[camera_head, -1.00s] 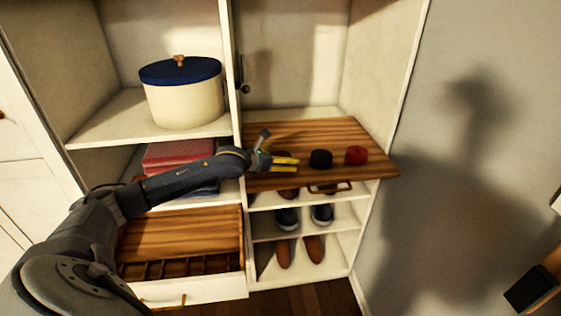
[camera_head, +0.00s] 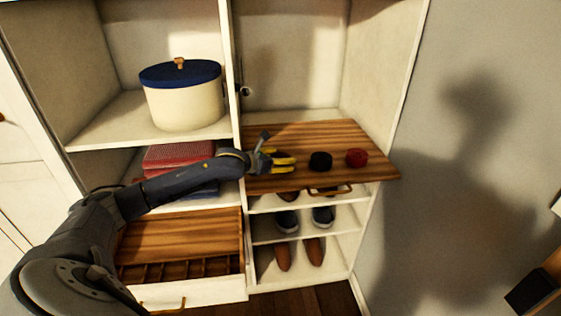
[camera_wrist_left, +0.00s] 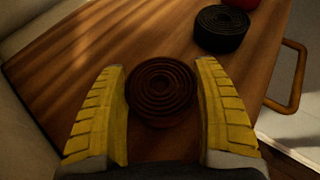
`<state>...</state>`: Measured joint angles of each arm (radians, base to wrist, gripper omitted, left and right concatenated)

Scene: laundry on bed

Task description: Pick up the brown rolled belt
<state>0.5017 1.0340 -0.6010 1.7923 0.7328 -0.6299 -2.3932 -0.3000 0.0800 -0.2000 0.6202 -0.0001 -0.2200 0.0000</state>
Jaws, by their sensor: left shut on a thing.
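The brown rolled belt (camera_wrist_left: 161,91) sits upright as a coil between the two yellow fingers in the left wrist view. My left gripper (camera_wrist_left: 163,85) is shut on it, with one finger on each side. In the head view my left gripper (camera_head: 286,159) is low over the left part of the wooden shelf board (camera_head: 355,136). There the brown belt is hard to make out between the fingers. I cannot tell a gap between the belt and the board.
A black rolled belt (camera_head: 320,161) and a red rolled belt (camera_head: 357,157) lie right of the gripper on the board. The cabinet divider (camera_head: 235,95) stands close on the left. A handle (camera_head: 330,189) juts from the board's front. Shoes (camera_head: 287,221) sit on shelves below.

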